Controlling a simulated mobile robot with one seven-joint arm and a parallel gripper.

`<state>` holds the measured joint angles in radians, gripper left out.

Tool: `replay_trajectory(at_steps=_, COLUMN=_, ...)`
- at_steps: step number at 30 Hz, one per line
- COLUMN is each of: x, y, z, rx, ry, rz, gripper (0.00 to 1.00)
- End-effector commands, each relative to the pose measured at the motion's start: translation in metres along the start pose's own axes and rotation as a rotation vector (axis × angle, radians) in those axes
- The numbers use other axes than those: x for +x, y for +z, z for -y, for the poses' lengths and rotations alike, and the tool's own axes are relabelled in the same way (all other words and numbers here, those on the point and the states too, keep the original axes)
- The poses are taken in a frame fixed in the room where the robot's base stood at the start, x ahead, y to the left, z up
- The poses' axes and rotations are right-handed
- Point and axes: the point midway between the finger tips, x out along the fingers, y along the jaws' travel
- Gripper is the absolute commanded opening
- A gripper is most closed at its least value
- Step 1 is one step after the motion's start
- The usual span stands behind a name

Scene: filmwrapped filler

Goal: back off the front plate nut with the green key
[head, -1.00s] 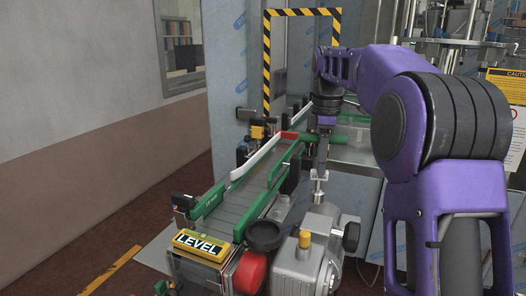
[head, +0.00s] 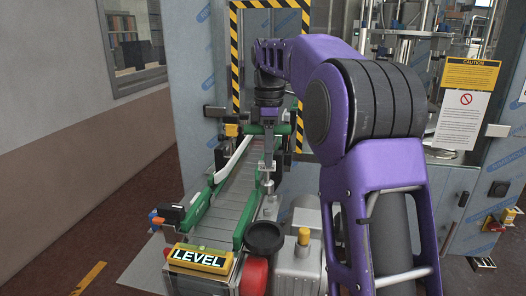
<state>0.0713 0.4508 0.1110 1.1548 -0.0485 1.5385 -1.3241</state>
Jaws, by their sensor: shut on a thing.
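My gripper (head: 268,160) hangs fingers-down from my purple arm, by the right side of the conveyor toward its far end. It is shut on a slim grey thing (head: 268,181) below the fingers, too small to identify. A green piece (head: 284,129) shows beside the wrist; I cannot tell whether it is the green key or part of the machine. The front plate nut cannot be made out in the head view. The thing's lower end is close to the machine parts by the conveyor; I cannot tell whether it touches.
The conveyor (head: 222,206) has green side rails and a yellow LEVEL block (head: 198,258) at its near end. A grey motor housing (head: 297,265), a black round knob (head: 264,237) and a red part (head: 254,275) crowd its right. A striped frame (head: 236,60) stands behind.

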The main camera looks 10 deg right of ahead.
Motion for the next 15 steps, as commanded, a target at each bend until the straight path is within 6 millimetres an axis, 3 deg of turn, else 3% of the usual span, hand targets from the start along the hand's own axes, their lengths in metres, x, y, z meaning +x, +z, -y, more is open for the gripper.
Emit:
replay_trajectory(at_steps=10, x=-0.0007, y=0.0005, z=0.0, rx=0.024, ry=0.001, rz=0.0, gripper=0.0)
replay_trajectory(at_steps=15, x=-0.0015, y=0.0027, z=0.0004, rx=0.16, ry=0.004, rz=-0.001, gripper=0.0)
